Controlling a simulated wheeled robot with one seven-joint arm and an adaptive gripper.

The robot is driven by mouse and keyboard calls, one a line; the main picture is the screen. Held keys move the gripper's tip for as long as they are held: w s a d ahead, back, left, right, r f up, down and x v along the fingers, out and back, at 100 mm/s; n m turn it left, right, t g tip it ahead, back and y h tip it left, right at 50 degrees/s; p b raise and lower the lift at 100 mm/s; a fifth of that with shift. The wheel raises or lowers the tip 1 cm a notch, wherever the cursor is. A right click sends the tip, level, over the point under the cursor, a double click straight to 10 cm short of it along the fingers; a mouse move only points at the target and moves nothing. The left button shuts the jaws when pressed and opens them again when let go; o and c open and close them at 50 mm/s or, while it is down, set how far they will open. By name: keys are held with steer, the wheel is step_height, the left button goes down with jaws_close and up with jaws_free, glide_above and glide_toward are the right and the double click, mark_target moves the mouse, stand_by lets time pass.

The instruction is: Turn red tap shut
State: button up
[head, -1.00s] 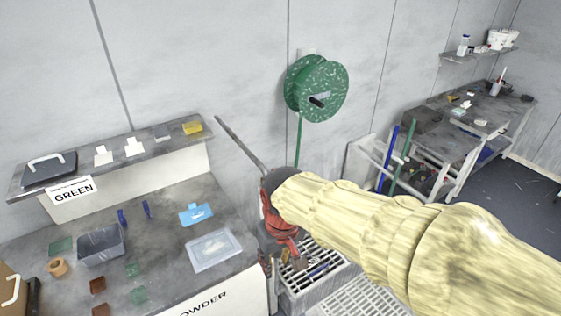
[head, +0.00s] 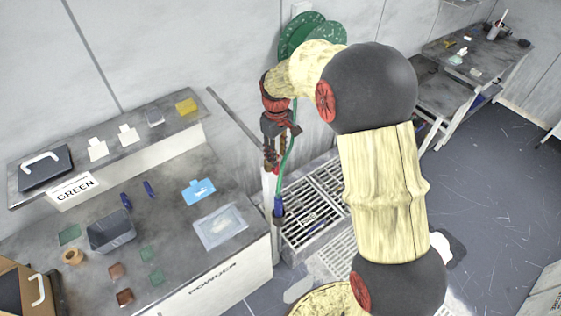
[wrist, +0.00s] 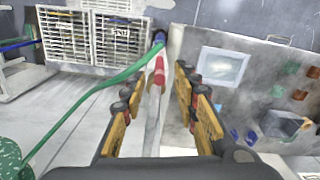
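The red tap handle (wrist: 158,72) shows in the wrist view on an upright white pipe (wrist: 153,115), between my finger lines and a little beyond the tips. My gripper (wrist: 158,84) is open, with one finger on each side of the pipe and visible gaps. Whether the handle lies along or across the pipe is unclear.
A green hose (wrist: 95,88) runs close beside the pipe from the green reel (head: 305,35) to a dark blue nozzle (head: 278,207). The grey workbench (head: 165,240) with small items stands at left.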

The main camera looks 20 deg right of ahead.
step_height(320, 180, down, 8)
steer(key=shift+w+r+p, duration=0.15)
steer(key=shift+r+p, duration=0.1)
steer(key=shift+p, duration=0.15)
steer(key=c, duration=0.8)
stand_by(0.5)
